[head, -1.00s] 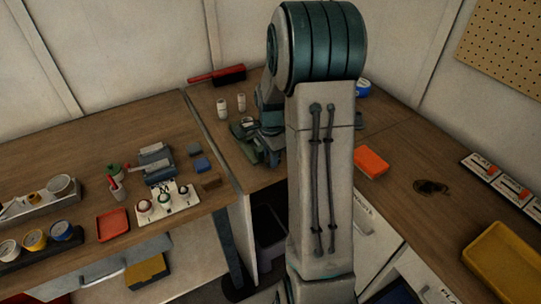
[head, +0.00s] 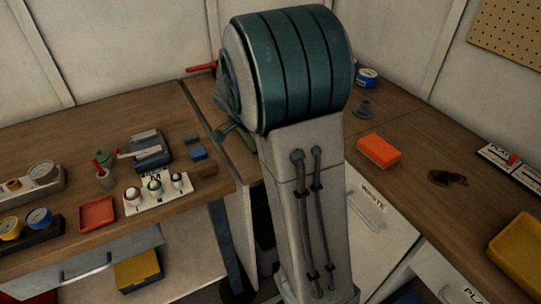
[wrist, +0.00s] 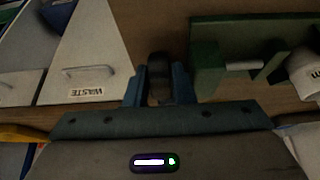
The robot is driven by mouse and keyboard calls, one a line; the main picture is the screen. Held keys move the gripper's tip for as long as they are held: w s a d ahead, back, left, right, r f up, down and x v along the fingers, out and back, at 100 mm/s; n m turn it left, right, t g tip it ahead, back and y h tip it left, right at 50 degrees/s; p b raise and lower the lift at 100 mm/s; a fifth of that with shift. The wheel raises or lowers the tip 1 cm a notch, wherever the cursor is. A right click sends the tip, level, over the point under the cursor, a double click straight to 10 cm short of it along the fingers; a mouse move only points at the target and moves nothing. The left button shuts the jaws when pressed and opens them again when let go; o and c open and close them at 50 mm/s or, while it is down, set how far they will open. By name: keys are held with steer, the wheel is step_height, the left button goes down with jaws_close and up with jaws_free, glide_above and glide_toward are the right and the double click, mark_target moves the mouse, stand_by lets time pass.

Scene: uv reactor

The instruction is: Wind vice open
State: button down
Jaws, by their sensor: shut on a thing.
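In the wrist view, my gripper (wrist: 159,88) has its two blue-grey fingers closed on either side of a dark rounded piece (wrist: 159,70), which looks like the end of the vice's handle. The green vice (wrist: 206,68) is just right of the fingers, with a pale metal rod (wrist: 243,66) showing between its two green blocks. How far apart the jaws stand is hard to tell. In the head view, my arm hides my gripper and most of the vice; a small grey-green part shows left of the arm.
An orange block (head: 380,150), a grey stand (head: 363,109) and a blue tin (head: 367,78) are on the bench right of my arm. A red tray (head: 97,214) and a button panel (head: 157,193) are on the left bench. A WASTE-labelled front (wrist: 90,60) shows in the wrist view.

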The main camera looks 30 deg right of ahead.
steer(key=h+b, duration=0.1)
steer(key=b, duration=0.1)
steer(key=f+h+b, duration=0.1)
steer(key=b, duration=0.2)
steer(key=shift+a+h+b, duration=0.25)
steer(key=shift+h+b, duration=0.05)
steer(key=h+b, duration=0.1)
steer(key=b, duration=0.2)
steer(key=shift+a, duration=0.1)
steer(key=shift+r+h+b, duration=0.2)
steer(key=shift+h+b, duration=0.2)
steer(key=c, duration=1.5)
jaws_free()
steer(key=shift+r, duration=0.1)
